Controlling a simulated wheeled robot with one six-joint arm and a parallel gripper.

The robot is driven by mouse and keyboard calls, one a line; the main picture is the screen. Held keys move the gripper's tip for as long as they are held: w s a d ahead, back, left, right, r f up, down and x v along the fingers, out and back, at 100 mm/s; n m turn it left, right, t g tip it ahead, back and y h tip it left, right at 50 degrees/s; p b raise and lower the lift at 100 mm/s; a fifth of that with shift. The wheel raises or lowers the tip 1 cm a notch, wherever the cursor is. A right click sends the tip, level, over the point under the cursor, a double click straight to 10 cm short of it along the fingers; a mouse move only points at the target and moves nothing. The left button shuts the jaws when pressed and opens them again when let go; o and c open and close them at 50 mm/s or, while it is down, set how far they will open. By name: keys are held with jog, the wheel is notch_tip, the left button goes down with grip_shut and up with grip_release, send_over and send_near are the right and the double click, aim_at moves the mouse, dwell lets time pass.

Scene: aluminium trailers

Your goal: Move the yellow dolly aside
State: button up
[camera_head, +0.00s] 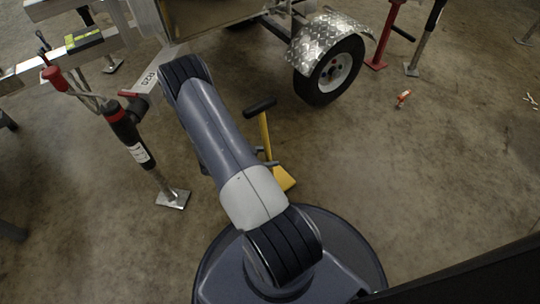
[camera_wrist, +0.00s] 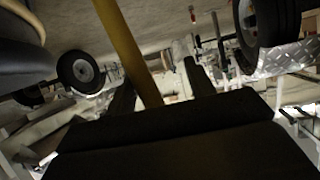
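The yellow dolly stands on the concrete floor in the head view, with a black T-shaped handle, an upright yellow post (camera_head: 265,132) and a yellow base (camera_head: 284,179). My arm hides part of it. In the wrist view the yellow post (camera_wrist: 128,45) runs down between the two dark fingers of my gripper (camera_wrist: 158,87). The fingers are apart, with a clear gap between the post and the right finger. The post is closer to the left finger. In the head view most of my gripper is hidden behind my arm, with small dark parts showing beside the post.
A trailer wheel (camera_head: 329,70) under a diamond-plate fender (camera_head: 321,38) stands just behind the dolly. A jack stand (camera_head: 134,143) with a red top is at left. Red and grey stands are at upper right. A small orange item (camera_head: 403,98) lies on otherwise clear floor at right.

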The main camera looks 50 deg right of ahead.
jog(key=p+v, duration=0.2)
jog(key=v, duration=0.7)
jog(key=shift+w+a+p, duration=0.2)
jog(key=shift+a+p, duration=0.05)
jog(key=shift+p, duration=0.05)
jog(key=shift+c, duration=0.4)
